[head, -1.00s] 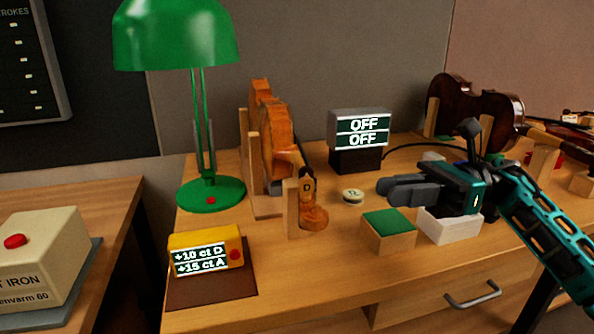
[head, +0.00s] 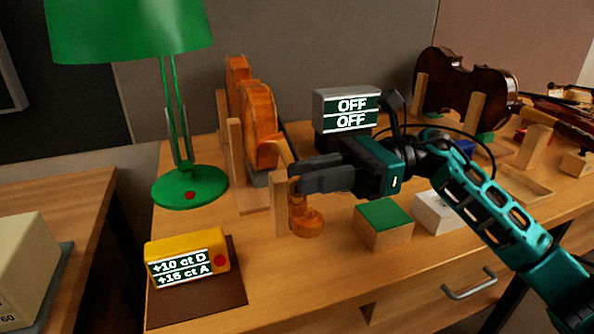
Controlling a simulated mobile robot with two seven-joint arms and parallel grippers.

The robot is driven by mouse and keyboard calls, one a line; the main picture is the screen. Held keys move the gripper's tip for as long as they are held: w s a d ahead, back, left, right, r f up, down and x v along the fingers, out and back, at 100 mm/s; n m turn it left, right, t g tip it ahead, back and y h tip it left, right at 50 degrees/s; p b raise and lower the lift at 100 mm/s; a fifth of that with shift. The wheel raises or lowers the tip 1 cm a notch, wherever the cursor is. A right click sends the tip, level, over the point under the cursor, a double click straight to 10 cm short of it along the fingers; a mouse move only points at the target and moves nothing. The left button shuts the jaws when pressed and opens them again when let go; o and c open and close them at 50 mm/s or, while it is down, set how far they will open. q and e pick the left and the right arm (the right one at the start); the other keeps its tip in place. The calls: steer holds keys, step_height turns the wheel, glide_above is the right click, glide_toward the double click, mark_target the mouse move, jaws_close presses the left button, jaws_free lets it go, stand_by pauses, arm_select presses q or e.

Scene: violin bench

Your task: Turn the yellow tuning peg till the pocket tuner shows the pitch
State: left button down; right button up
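The pocket tuner (head: 187,257) is a yellow box with a red button at the front left of the bench. Its screen reads +10 ct D above and about +16 ct A below, the last digit being hard to read. An orange-brown violin (head: 259,122) stands on edge in a wooden cradle, its scroll (head: 306,222) toward me. My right gripper (head: 293,182) is at the pegbox, its dark fingers in front of the pegs. The yellow peg cannot be made out behind them. Whether the fingers are open or closed on a peg is hidden. My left gripper is out of view.
A green lamp (head: 190,187) stands behind the tuner. A green-topped block (head: 384,219) and a white box (head: 435,212) sit under my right arm. A dark violin (head: 464,85) stands at back right.

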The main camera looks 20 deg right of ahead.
steer(key=shift+a, duration=1.3)
steer(key=shift+c, duration=0.4)
jaws_close()
